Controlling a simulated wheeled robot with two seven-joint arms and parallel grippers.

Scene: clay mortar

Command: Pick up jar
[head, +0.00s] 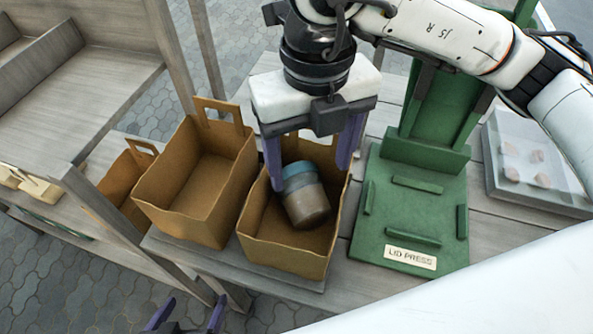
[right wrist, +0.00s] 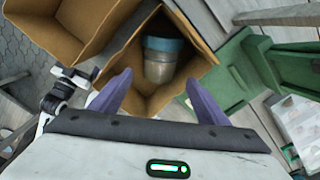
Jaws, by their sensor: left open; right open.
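The jar (head: 305,200) has a blue-teal lid and a brownish-grey body. It is inside the right-hand tan box (head: 285,255) and looks slightly tilted in the head view. The jar also shows in the right wrist view (right wrist: 161,65), just beyond the fingertips. My right gripper (head: 311,178) is open above the box, its purple fingers apart on either side of the jar's lid. Whether they touch the jar cannot be told. It also shows in the right wrist view (right wrist: 159,80). My left gripper (head: 187,312) is open and empty at the bottom edge, away from the box.
A second tan box (head: 195,195) with a handle stands left of the jar's box and looks empty. A green lid press (head: 415,215) stands close on the right. A clear tray (head: 535,160) holding several lumps is further right. Wooden posts (head: 178,60) rise behind.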

